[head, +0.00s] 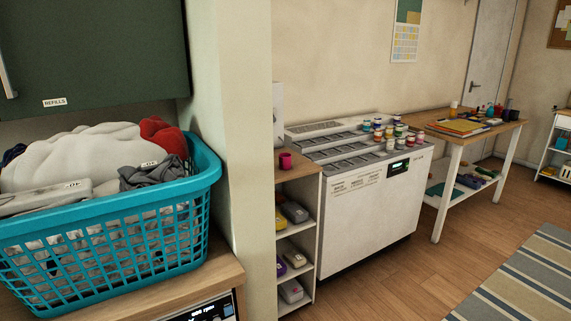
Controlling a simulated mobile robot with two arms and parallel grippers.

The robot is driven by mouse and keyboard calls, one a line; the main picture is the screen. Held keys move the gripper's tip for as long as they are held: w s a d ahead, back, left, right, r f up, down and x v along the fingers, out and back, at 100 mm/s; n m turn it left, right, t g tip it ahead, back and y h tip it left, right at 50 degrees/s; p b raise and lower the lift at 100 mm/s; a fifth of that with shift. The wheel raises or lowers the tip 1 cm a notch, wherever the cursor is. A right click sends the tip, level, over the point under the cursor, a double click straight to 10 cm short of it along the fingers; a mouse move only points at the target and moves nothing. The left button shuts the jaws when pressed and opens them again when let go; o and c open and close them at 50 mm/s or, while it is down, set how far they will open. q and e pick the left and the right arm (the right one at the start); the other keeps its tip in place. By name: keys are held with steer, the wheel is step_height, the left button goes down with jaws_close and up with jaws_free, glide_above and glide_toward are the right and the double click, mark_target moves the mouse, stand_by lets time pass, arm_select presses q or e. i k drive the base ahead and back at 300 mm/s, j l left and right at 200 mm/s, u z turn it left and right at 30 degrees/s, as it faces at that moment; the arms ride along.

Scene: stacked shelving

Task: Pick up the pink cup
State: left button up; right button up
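A small pink cup (285,161) stands upright on the wooden top of a narrow white shelf unit (316,222), just right of the wall's edge. A pale upright object stands behind it at the wall. Neither of my grippers shows in the head view, so I cannot see whether they are open or shut.
A teal laundry basket (120,236) full of cloth sits on a wooden counter at left. A wall end (247,130) separates it from the shelf unit. A white machine (368,210) bears several jars. A cluttered table (459,137) stands beyond.

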mark_target(284, 159)
steer(key=l+u, duration=0.1)
steer(key=u, duration=1.8)
steer(key=z, duration=1.9)
steer(key=i+l+u, duration=0.2)
steer(key=i+l, duration=0.3)
